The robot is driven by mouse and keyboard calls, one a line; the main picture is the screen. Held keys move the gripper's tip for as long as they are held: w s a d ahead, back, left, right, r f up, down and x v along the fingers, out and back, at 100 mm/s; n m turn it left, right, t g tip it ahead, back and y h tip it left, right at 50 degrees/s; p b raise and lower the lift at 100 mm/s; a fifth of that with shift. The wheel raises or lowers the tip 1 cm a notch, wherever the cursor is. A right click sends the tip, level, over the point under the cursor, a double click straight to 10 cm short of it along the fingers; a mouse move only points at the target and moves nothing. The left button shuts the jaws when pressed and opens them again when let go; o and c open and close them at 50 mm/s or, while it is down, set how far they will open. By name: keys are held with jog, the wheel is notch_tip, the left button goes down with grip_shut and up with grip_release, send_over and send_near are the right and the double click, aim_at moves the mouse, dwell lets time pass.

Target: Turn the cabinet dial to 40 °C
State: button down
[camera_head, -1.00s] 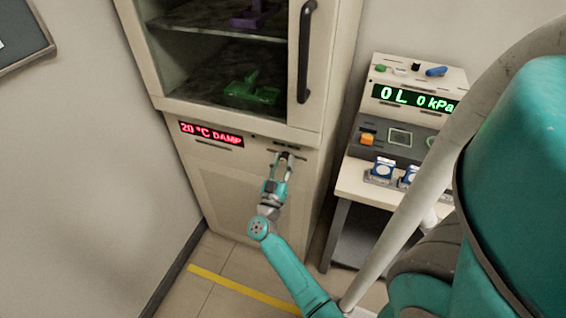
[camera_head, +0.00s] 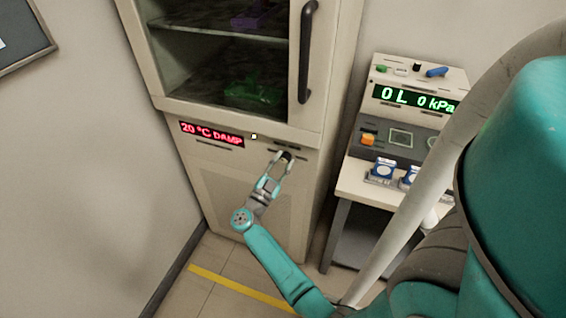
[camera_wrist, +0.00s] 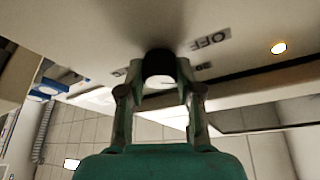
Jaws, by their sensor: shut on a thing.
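The cabinet (camera_head: 250,195) is cream-coloured, and its red display (camera_head: 212,135) reads "20 °C DAMP". A small yellowish light (camera_head: 254,136) glows to the right of the display. The dial (camera_head: 286,155) is a small dark knob on the front panel, partly hidden by my fingers. In the wrist view the dial (camera_wrist: 158,56) shows dark between my fingertips, with an "OFF" label and smaller marks around it. My gripper (camera_head: 279,163) is shut on the dial, and its wrist is tilted. My gripper also shows in the wrist view (camera_wrist: 160,80).
The cabinet's upper door with a black handle (camera_head: 305,52) is above the dial; a green object (camera_head: 254,92) lies inside. To the right, a bench (camera_head: 345,185) carries a device whose display (camera_head: 415,98) reads "0 L 0 kPa". Open floor lies in front.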

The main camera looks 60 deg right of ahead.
jog(key=m+g, duration=0.1)
jog(key=m, duration=0.2)
jog(key=m+g+y, duration=0.1)
jog(key=m, duration=0.2)
jog(key=shift+w+y, duration=0.1)
jog(key=shift+y, duration=0.2)
jog(key=m+g+y, duration=0.1)
jog(key=m, duration=0.3)
jog(key=shift+r, duration=0.1)
jog(key=m+y, duration=0.2)
jog(key=m, duration=0.2)
jog(key=shift+r, duration=0.1)
jog(key=shift+m+t+y, duration=0.4)
jog(key=shift+m+y, duration=0.2)
jog(key=shift+m, duration=1.1)
jog(key=c, duration=0.8)
grip_release()
jog(key=shift+o, duration=0.2)
jog(key=shift+a+r, duration=0.1)
